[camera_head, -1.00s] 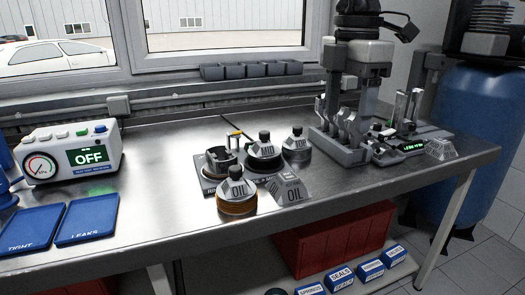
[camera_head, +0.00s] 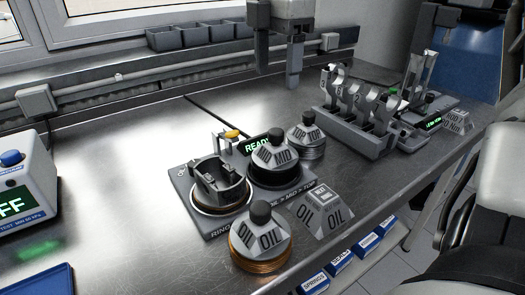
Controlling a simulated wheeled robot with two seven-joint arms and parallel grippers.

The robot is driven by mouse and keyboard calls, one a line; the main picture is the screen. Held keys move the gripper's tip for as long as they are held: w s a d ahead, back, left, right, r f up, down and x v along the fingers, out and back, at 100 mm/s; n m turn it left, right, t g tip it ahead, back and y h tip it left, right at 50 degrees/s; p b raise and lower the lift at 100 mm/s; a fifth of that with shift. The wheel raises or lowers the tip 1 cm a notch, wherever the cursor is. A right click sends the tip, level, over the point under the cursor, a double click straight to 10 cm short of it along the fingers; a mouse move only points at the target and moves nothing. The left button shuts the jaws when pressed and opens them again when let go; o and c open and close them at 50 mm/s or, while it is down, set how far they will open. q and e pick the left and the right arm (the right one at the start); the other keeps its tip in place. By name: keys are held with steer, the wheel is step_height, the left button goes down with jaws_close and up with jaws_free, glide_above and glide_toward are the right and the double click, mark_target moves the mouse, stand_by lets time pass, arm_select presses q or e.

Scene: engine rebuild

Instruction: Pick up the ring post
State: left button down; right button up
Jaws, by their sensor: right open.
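Three posts with grey faceted collars and black knobs are in the head view; I cannot tell which one is meant. The ring post marked OIL (camera_head: 260,238), with copper rings at its base, stands at the front of the ring station. The post marked MID (camera_head: 275,160), with dark rings, stands behind it. A third post (camera_head: 307,137), with silver rings and an unclear label, is at the back right. My right gripper (camera_head: 278,80) hangs fingers down, open and empty, behind and above the posts, touching none. My left gripper is out of view.
The ring station (camera_head: 190,212) also holds a grey piston (camera_head: 220,178) and a READY display. A sloped NEXT/OIL block (camera_head: 322,212) stands beside it. A rack of connecting rods (camera_head: 355,110) is at the right.

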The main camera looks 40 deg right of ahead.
mark_target(277, 132)
steer(key=f, duration=0.8)
steer(key=shift+s+f, duration=0.1)
steer(key=shift+s, duration=0.15)
steer(key=shift+w+d+f+p, duration=0.1)
steer(key=shift+f+p, duration=0.2)
steer(key=shift+f, duration=1.2)
steer(key=shift+w+f+p, duration=0.1)
steer(key=shift+f+p, duration=0.2)
steer(key=shift+f, duration=1.15)
steer(key=shift+s, duration=0.2)
jaws_close()
